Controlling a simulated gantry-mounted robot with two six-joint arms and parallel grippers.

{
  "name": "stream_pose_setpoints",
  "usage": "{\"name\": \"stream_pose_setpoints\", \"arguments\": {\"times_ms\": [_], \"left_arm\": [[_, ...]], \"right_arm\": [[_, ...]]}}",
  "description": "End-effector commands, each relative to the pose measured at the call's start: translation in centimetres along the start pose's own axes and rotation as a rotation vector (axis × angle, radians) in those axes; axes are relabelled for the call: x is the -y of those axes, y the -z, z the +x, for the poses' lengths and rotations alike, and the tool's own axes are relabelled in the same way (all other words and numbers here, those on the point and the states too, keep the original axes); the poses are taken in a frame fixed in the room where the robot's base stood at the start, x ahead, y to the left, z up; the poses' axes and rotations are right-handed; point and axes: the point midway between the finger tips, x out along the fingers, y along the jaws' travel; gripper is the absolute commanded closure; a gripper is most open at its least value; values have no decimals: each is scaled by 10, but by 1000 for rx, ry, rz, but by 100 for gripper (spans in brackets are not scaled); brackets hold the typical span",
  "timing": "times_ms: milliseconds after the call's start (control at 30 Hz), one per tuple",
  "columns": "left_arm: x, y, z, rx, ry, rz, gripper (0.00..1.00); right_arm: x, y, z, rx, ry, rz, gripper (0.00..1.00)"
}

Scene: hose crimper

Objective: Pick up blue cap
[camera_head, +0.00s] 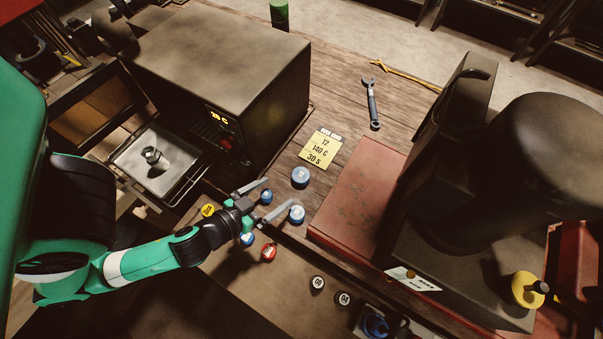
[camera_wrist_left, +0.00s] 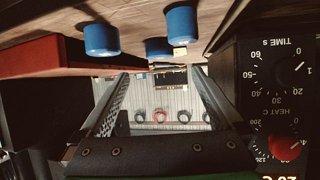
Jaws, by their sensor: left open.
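Several blue caps stand at the edge of the wooden bench in the head view. A smaller blue cap (camera_head: 266,197) shows between the fingers, and one more (camera_head: 248,239) is partly hidden by the gripper. My left gripper (camera_head: 278,194) is open and holds nothing. In the left wrist view, which looks upside down, three blue caps (camera_wrist_left: 101,40) (camera_wrist_left: 158,47) (camera_wrist_left: 181,24) lie beyond the open fingers (camera_wrist_left: 160,76).
A dark oven (camera_head: 225,70) stands left of the caps, with an open tray (camera_head: 158,160). A red base (camera_head: 360,195) with a large dark machine stands right. Yellow (camera_head: 208,210) and red (camera_head: 268,252) caps are near my gripper. A wrench (camera_head: 371,100) lies further back.

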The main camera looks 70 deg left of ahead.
Motion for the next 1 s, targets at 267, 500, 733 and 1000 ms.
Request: {"name": "stream_pose_setpoints", "arguments": {"times_ms": [267,500,733,1000], "left_arm": [[2,5,38,-12,6,-7,0],[1,3,50,-10,2,-3,0],[1,8,84,-12,4,-5,0],[0,7,101,-10,1,-3,0]], "right_arm": [[0,9,10,0,0,0,50],[0,9,10,0,0,0,50],[0,9,10,0,0,0,50],[0,8,9,0,0,0,50]]}}
